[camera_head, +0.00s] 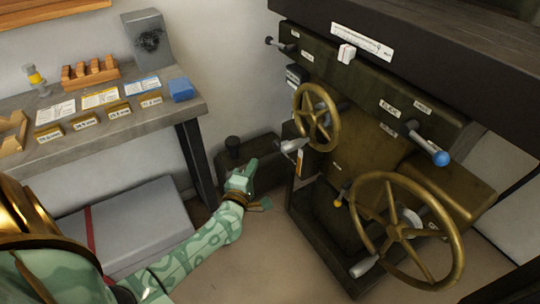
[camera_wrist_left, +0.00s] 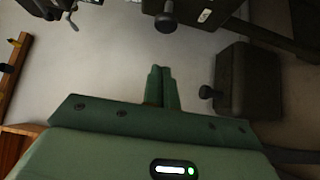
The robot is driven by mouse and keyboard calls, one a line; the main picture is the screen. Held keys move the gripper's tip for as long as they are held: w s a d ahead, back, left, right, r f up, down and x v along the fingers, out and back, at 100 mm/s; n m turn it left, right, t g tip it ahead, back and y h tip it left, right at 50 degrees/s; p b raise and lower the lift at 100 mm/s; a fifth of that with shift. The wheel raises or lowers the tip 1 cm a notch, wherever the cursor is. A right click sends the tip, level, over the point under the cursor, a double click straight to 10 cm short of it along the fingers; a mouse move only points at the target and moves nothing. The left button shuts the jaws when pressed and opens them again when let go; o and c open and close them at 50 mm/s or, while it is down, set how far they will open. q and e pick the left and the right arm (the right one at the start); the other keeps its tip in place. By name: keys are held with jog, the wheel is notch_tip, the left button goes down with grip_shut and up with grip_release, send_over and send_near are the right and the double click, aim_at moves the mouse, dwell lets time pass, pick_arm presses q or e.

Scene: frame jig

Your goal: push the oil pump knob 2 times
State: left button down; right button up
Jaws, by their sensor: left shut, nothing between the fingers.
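The oil pump looks to be the dark box (camera_head: 265,178) low against the wall beside the machine. My right gripper is not in view.
The machine with brass handwheels (camera_head: 405,228) and a blue-tipped lever (camera_head: 440,158) stands close on the right. A workbench (camera_head: 185,112) with cards and blocks is at the left, its dark leg near my arm. A grey chest (camera_head: 150,215) lies below the bench.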

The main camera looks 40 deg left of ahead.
aim_at(277, 148)
pick_arm(q)
jog(key=w+b, duration=0.2)
jog(key=w, duration=0.5)
jog(key=shift+w+d, duration=0.2)
jog(key=shift+w, duration=0.05)
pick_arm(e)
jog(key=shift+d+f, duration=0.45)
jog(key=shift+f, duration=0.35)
pick_arm(q)
jog(key=shift+w+d, duration=0.25)
jog(key=shift+w, duration=0.35)
jog(key=shift+w+d, duration=0.25)
jog(key=shift+w, duration=0.3)
jog(key=shift+r, duration=0.15)
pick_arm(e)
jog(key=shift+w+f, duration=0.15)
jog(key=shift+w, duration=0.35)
